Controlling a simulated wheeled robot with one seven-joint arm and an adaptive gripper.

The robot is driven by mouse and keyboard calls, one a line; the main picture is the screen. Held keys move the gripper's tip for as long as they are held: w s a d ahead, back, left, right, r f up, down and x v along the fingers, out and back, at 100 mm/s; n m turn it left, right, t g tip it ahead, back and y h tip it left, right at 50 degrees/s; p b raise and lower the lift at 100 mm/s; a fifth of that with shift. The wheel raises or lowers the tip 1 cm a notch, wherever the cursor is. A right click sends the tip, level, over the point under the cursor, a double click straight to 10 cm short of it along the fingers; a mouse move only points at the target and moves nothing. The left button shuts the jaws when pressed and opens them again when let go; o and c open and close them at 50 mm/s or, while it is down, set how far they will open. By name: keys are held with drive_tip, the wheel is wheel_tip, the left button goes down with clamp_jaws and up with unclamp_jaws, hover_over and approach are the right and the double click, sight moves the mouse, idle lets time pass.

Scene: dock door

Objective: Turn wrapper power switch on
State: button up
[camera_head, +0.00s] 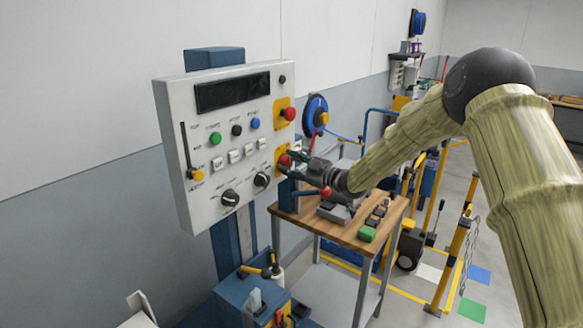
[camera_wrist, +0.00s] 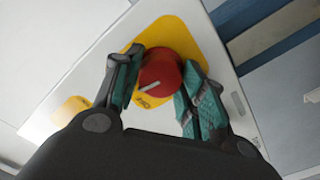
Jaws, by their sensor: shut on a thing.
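The white control panel (camera_head: 172,108) stands on a blue post, with a dark display, coloured buttons, black knobs and a slider. At its lower right edge is a red rotary switch (camera_head: 284,160) on a yellow plate. In the wrist view the red switch (camera_wrist: 161,76) shows a white line on its face, pointing down and left. My gripper (camera_head: 289,163) is at this switch. Its teal-padded fingers (camera_wrist: 164,68) stand on both sides of the knob and are shut on it.
A red mushroom button (camera_head: 289,114) on a yellow plate sits just above. A wooden-topped table (camera_head: 340,226) with small items stands below and right of my gripper. A blue cabinet (camera_head: 240,298) with tools is below the panel. Yellow posts (camera_head: 450,262) stand at right.

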drive_tip(key=m, duration=0.3)
drive_tip(key=shift+m, duration=0.3)
drive_tip(key=shift+m+p, duration=0.45)
drive_tip(key=shift+m, duration=1.35)
drive_tip(key=o, duration=1.1)
drive_tip(key=shift+c, duration=0.2)
drive_tip(key=v, duration=1.2)
